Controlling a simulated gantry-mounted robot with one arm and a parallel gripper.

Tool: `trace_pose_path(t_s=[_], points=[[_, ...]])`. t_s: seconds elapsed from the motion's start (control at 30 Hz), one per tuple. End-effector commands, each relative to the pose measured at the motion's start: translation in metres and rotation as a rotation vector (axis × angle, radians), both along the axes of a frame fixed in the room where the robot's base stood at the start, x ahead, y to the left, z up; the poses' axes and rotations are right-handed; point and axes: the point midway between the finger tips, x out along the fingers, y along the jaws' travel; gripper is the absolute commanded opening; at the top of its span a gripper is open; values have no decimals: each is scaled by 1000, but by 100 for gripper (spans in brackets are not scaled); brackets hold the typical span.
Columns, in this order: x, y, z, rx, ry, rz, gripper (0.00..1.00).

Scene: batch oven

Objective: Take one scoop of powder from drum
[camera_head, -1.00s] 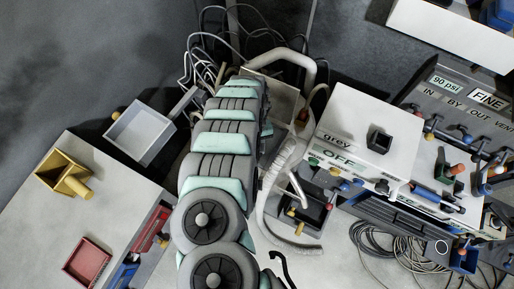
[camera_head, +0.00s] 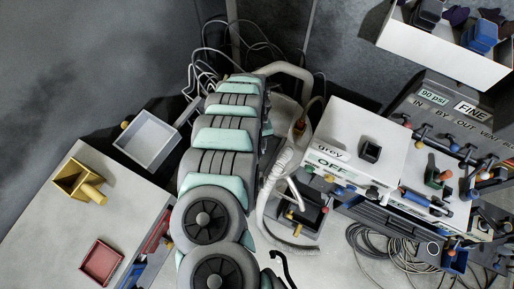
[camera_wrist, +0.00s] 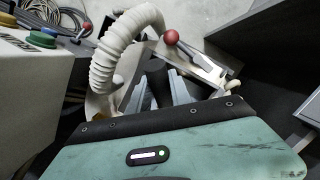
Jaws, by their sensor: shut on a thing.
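In the wrist view my gripper (camera_wrist: 160,88) has pale grey fingers closed on a dark, rounded piece (camera_wrist: 158,76), which may be a handle. What it belongs to is hidden. In the head view my arm covers the gripper. A yellow open box with a round stub handle (camera_head: 80,180), scoop-like, lies on the left bench, away from my gripper. I cannot pick out a drum or any powder for certain.
A thick white hose (camera_wrist: 125,42) curves close beside my gripper, near a red ball knob (camera_wrist: 171,37). A grey tray (camera_head: 147,139) and a red tray (camera_head: 101,262) are at left. The "grey" labelled box (camera_head: 345,150) stands at right, with loose cables (camera_head: 375,250) below.

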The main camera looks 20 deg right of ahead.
Motion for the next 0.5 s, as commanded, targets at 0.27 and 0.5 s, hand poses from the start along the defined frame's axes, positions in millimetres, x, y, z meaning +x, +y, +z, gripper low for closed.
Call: trace_pose_path(t_s=[0.27,0.5], points=[[0,0,27,0,0,0,0],[0,-1,43,-1,-1,0,0]])
